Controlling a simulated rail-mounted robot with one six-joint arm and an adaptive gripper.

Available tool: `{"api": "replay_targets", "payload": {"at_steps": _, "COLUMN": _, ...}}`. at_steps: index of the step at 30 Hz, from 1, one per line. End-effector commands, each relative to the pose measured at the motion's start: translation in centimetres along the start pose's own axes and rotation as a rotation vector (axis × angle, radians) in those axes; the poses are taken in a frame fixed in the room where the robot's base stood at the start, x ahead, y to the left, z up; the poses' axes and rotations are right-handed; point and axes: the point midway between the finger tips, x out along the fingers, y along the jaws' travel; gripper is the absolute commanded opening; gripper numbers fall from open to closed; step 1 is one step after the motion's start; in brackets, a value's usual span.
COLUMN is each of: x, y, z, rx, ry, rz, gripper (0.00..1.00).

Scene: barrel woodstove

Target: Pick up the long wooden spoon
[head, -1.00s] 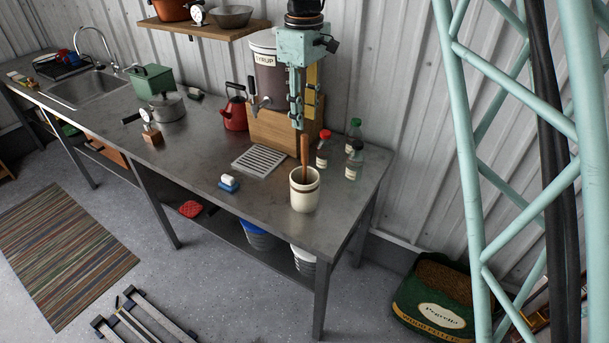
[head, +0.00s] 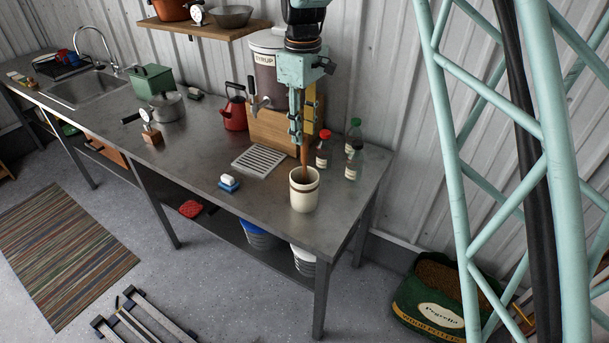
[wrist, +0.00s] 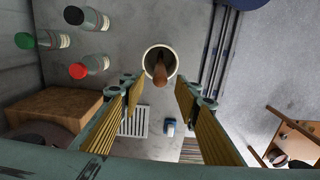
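The long wooden spoon (head: 305,160) stands upright in a cream crock (head: 304,192) with a dark band, near the right end of the steel counter (head: 210,150). My gripper (head: 297,142) points down, with its fingers close above the crock at the spoon's upper part. In the wrist view, my gripper (wrist: 158,95) has its two yellow-padded fingers wide apart. The spoon (wrist: 160,72) shows end-on between and just beyond the fingertips, inside the crock's round rim (wrist: 174,56). No finger visibly touches the spoon. The spoon's lower end is hidden in the crock.
Several capped bottles (head: 353,165) stand right of and behind the crock. The syrup dispenser (head: 268,75) on its wooden block (head: 270,128) stands behind my gripper. A drain grate (head: 260,161) and a blue-and-white sponge (head: 229,183) lie to the left. The counter's front right corner is clear.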

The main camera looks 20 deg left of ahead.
Motion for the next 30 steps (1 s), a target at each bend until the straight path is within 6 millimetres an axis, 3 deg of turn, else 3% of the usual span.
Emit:
{"api": "replay_targets", "payload": {"at_steps": 9, "x": 3.1, "y": 0.0, "z": 0.0, "rx": 0.000, "ry": 0.000, "rz": 0.000, "gripper": 0.30}}
{"api": "replay_targets", "payload": {"at_steps": 23, "x": 3.5, "y": 0.0, "z": 0.1, "rx": 0.000, "ry": 0.000, "rz": 0.000, "gripper": 0.30}}
{"api": "replay_targets", "payload": {"at_steps": 30, "x": 4.9, "y": 0.0, "z": 0.3, "rx": 0.000, "ry": -0.002, "rz": -0.002, "gripper": 0.30}}
